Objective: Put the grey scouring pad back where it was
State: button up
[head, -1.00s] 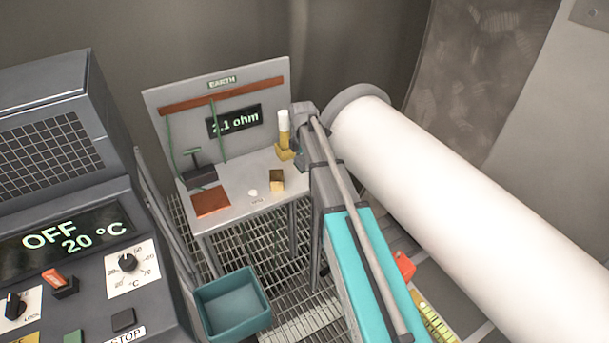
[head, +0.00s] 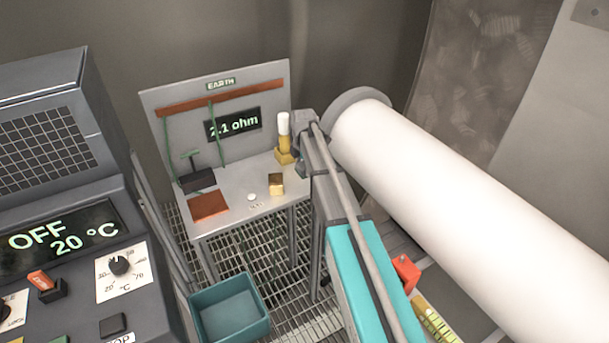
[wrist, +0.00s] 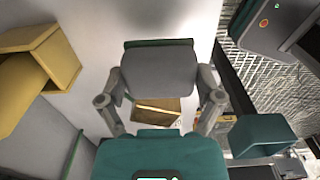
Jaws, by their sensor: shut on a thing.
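The grey scouring pad (wrist: 158,70), a thick grey block with a dark green edge, is between the two fingers of my gripper (wrist: 160,82) in the wrist view. My gripper is shut on it and holds it over the pale bench top (head: 235,215). In the head view my gripper is mostly hidden behind my arm at the bench's right end, beside a white-topped cylinder in a yellow holder (head: 284,156). A brass block (head: 276,184) stands on the bench and shows just beyond the pad in the wrist view (wrist: 158,108).
On the bench are a copper-coloured plate (head: 208,206), a dark clamp block (head: 197,180) and a small white disc (head: 251,197). A teal bin (head: 230,310) stands in front. A big white pipe (head: 450,190) lies right. A control cabinet (head: 70,230) stands left.

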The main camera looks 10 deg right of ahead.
aim_at(303, 173)
jog(key=shift+w+d+f+b, duration=0.1)
jog(key=shift+w+f+b, duration=0.25)
jog(key=shift+f+b, duration=1.4)
jog(key=shift+f, duration=0.2)
jog(key=shift+f, duration=0.1)
jog(key=o, duration=0.8)
jog(key=shift+c, duration=0.2)
jog(key=shift+r, duration=0.2)
notch_tip(303, 173, up, 12)
jog(key=p, duration=1.2)
